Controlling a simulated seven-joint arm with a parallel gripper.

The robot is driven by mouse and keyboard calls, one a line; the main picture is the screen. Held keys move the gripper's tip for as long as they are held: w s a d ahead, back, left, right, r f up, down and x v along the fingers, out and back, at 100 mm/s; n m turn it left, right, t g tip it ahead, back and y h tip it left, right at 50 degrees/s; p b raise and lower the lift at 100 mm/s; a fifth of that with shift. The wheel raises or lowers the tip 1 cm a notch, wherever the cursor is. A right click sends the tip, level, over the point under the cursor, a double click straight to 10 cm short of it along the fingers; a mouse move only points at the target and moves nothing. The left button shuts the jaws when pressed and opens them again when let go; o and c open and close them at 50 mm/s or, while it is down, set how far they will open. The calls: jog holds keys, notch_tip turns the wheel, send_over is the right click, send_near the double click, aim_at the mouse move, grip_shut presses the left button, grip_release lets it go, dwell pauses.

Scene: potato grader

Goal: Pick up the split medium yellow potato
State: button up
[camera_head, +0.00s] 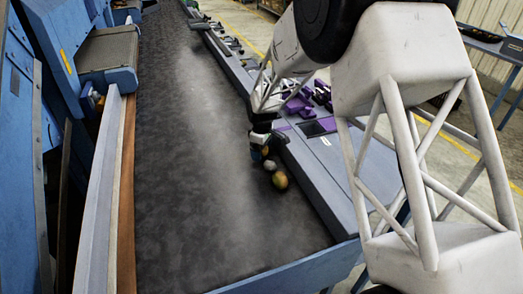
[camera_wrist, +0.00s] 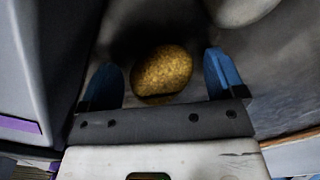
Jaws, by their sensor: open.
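A yellow-brown speckled potato (camera_wrist: 161,70) lies between the two blue fingers of my gripper (camera_wrist: 161,60) in the wrist view. A dark line crosses its lower edge near the palm; I cannot tell if this is the split. The fingers are open with a gap on each side of it. In the head view my gripper (camera_head: 262,145) is low over the dark belt, close to the right side ledge, and partly hides what is under it. A yellow potato (camera_head: 280,181) and a smaller tan one (camera_head: 270,165) lie just in front of it.
A pale rounded thing (camera_wrist: 240,8) is cut off at the top of the wrist view. The grey side ledge (camera_head: 325,165) bounds the belt (camera_head: 190,190) on the right, with purple items (camera_head: 300,103) on it. The belt's middle and left are clear.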

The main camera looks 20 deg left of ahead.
jog(key=shift+f, duration=0.1)
jog(key=shift+c, duration=0.2)
jog(key=c, duration=1)
